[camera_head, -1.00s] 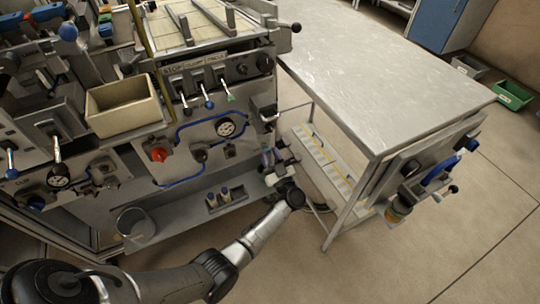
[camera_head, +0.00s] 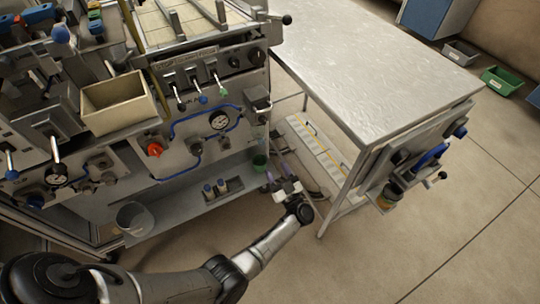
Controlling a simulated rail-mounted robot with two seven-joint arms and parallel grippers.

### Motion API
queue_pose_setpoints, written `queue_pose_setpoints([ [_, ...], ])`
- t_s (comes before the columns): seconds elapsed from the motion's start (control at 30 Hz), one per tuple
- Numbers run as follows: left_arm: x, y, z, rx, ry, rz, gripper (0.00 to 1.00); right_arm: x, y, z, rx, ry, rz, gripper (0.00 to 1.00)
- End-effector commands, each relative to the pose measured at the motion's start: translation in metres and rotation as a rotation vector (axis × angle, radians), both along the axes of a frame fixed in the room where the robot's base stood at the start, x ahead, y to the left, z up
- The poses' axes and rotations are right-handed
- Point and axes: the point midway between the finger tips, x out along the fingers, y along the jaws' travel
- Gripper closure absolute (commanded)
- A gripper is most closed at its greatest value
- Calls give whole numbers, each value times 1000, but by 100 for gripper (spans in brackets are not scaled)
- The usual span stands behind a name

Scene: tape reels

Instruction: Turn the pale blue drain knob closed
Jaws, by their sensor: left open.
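My left gripper (camera_head: 276,174) reaches in from the lower left and is open, with its fingers pointing up toward the machine's lower right end. It sits just right of the machine's lower shelf, in the gap before the metal table. I see nothing between its fingers. I cannot make out a pale blue drain knob with certainty. The machine's front panel (camera_head: 180,165) carries a red knob (camera_head: 154,149), a round gauge (camera_head: 219,121) and blue hoses. My right gripper is out of view.
A clear bucket (camera_head: 134,219) stands on the shelf's left. The metal table (camera_head: 375,75) and its leg (camera_head: 337,200) bound the right side. Open floor (camera_head: 400,260) lies in front.

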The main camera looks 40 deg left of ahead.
Motion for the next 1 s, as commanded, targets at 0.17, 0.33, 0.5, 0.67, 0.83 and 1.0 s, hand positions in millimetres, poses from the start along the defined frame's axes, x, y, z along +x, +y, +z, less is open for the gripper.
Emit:
queue_pose_setpoints([
  [0.17,-8,-23,-10,-2,2,0,48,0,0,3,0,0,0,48],
  [0.33,-12,-35,-16,0,0,0,48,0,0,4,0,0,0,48],
  [0.5,-14,-39,-17,0,-1,1,48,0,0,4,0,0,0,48],
  [0.67,-14,-40,-17,0,-2,1,48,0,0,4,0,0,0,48],
  [0.83,-16,-39,-19,0,5,1,48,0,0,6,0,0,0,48],
  [1.0,-41,-41,-33,3,62,-6,48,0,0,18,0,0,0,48],
])
